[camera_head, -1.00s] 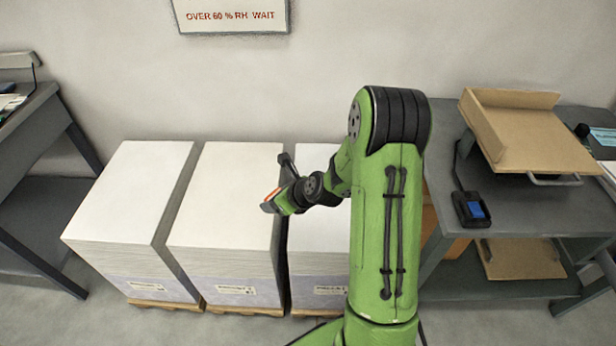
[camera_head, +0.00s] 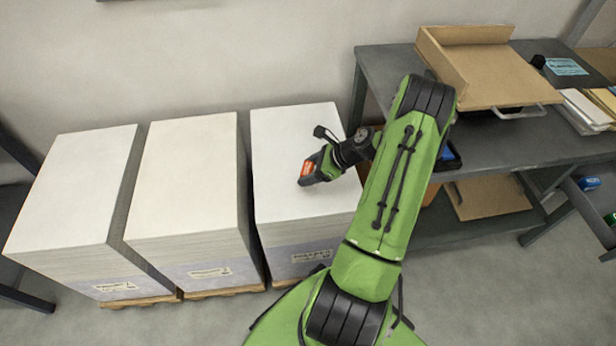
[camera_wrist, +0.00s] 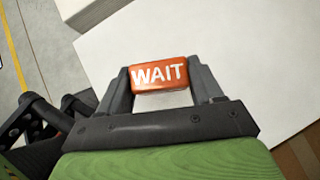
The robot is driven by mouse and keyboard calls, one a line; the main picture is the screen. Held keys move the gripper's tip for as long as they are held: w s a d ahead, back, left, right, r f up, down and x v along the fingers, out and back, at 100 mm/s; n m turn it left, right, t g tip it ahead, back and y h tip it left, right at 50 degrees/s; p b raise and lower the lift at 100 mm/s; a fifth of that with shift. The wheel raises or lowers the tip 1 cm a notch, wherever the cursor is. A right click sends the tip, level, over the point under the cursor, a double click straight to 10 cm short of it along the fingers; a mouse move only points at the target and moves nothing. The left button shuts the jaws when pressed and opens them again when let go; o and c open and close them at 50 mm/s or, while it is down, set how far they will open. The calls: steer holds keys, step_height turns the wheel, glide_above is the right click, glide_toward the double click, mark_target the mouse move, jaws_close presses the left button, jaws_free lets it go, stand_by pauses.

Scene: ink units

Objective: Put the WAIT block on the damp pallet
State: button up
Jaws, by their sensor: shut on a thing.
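The orange WAIT block (camera_wrist: 159,74) is between the two fingers of my gripper (camera_wrist: 160,84) in the wrist view, its white lettering facing the camera. My gripper is shut on it. In the head view the block (camera_head: 307,168) shows as a small orange patch at my gripper (camera_head: 312,172), over the right paper stack (camera_head: 285,135). I cannot tell whether the block touches the paper. Two more white stacks stand to the left, the middle stack (camera_head: 190,160) and the left stack (camera_head: 80,180). All three rest on wooden pallets. No view shows which one is damp.
A grey table (camera_head: 385,65) stands right of the stacks, with a cardboard tray (camera_head: 490,75) and papers (camera_head: 585,110) on it. A lower shelf holds a brown board (camera_head: 490,197). Narrow gaps separate the stacks. Their white tops are otherwise clear.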

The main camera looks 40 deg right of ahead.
step_height(320, 180, down, 4)
steer(key=shift+r+b, duration=0.25)
steer(key=shift+b, duration=0.35)
steer(key=shift+r, duration=0.1)
steer(key=o, duration=1.1)
steer(key=shift+c, duration=0.2)
